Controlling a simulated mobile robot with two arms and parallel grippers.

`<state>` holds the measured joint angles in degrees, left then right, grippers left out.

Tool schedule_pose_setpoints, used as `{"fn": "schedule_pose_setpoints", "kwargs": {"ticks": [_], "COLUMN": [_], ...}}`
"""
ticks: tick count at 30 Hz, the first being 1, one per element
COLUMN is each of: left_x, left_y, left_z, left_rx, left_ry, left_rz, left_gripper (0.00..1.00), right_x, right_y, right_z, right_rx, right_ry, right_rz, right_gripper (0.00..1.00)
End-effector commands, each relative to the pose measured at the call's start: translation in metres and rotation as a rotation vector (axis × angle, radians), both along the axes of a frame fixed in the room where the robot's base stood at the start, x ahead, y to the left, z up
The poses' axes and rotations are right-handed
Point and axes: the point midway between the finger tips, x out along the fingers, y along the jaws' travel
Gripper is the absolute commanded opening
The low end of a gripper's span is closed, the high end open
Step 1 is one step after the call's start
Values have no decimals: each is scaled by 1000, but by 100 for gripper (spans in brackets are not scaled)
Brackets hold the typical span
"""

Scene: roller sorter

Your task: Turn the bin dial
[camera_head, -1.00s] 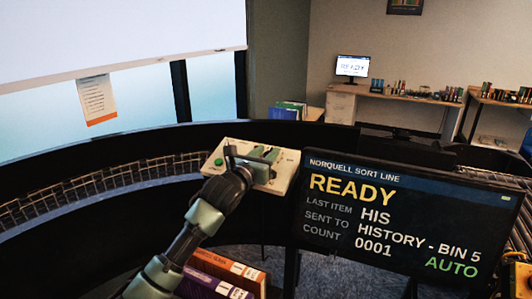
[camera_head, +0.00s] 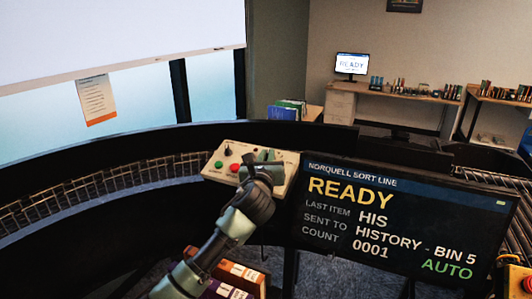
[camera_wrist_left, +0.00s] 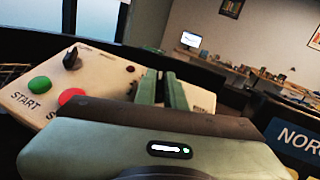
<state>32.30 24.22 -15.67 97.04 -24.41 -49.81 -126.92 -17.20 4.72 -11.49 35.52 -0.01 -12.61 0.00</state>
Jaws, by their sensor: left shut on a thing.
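The pale control panel (camera_head: 290,157) stands on the dark rail left of the screen. It also shows in the left wrist view (camera_wrist_left: 103,72). It bears a green START button (camera_wrist_left: 39,85), a red button (camera_wrist_left: 71,97) and a black knob (camera_wrist_left: 71,58). My left gripper (camera_head: 266,156) is over the panel's right part. In the left wrist view its two fingers (camera_wrist_left: 162,88) stand close together at the panel. It is shut on the bin dial, which the fingers and gripper body hide. My right gripper is not in view.
The sort line screen (camera_head: 400,222) stands close to the right of my left arm, reading READY, BIN 5 and AUTO. Several books (camera_head: 230,275) lie below my arm. A wire-mesh guard (camera_head: 100,187) curves off left. Roller conveyor (camera_head: 490,182) shows at right.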

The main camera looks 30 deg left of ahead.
Motion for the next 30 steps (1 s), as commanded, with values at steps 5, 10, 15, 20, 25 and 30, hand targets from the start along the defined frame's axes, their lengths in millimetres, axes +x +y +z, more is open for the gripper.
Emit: {"fn": "schedule_pose_setpoints", "kwargs": {"ticks": [5, 10, 15, 20, 25, 30], "left_x": [2, 3, 3, 3, 3, 3], "left_y": [-4, -5, -5, -5, -5, -5], "left_z": [1, 1, 0, 0, -1, -1], "left_rx": [-48, -82, -105, -114, -119, -119], "left_ry": [-1, -2, -3, -4, -3, -3], "left_rz": [124, 218, 280, 310, 321, 320], "left_gripper": [0, 0, 0, 0, 0, 0], "right_x": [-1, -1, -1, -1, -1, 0], "right_y": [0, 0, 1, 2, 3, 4], "right_z": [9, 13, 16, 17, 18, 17], "right_rx": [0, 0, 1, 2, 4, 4], "right_ry": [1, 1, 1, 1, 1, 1], "right_rz": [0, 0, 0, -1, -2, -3], "right_gripper": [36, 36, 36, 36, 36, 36]}}
